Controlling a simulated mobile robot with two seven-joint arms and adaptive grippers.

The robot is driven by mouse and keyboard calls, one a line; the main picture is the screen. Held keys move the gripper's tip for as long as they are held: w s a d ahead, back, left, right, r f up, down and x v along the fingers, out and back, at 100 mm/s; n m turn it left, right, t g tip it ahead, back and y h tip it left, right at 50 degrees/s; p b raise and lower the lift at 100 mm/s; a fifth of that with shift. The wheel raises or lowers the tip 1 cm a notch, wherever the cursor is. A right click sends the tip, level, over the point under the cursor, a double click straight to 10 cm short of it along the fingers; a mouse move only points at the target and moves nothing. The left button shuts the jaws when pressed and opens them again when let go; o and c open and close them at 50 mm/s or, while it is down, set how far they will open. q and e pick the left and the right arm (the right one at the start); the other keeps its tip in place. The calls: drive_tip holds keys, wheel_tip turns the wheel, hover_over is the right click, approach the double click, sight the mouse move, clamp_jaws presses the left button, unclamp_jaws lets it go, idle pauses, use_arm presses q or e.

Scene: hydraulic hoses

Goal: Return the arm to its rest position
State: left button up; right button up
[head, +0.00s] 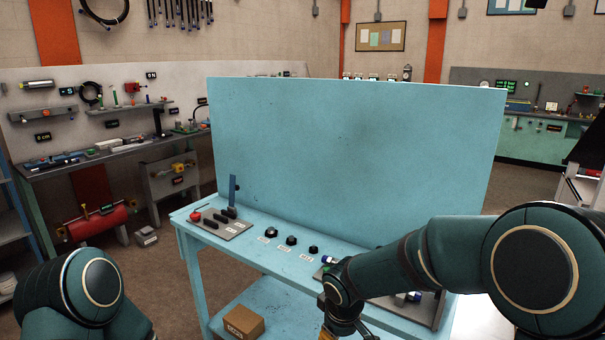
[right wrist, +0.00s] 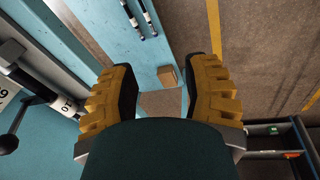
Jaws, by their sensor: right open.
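My right arm reaches in from the right of the head view, bent down over the front of the light blue bench (head: 275,262). Its gripper is mostly cut off by the bottom edge there, with a bit of yellow showing. In the right wrist view my right gripper (right wrist: 162,68) has its yellow fingers spread wide, with nothing between them touching the pads. My left arm shows only as a rounded green link at the lower left of the head view. My left gripper is out of the picture.
A lever panel (head: 222,223) and black round fittings (head: 291,240) sit on the bench top. A cardboard box (head: 243,322) stands on the lower shelf. A tall blue back panel (head: 350,150) rises behind. The right arm hides part of a grey plate (head: 437,310).

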drive_tip(key=s+d+f+m+y, duration=0.2)
drive_tip(key=s+f+m, duration=0.8)
drive_tip(key=s+f, duration=0.9)
drive_tip(key=shift+s+f+g+y, duration=0.25)
drive_tip(key=shift+f+g+y, duration=0.15)
drive_tip(key=shift+f+y, duration=0.45)
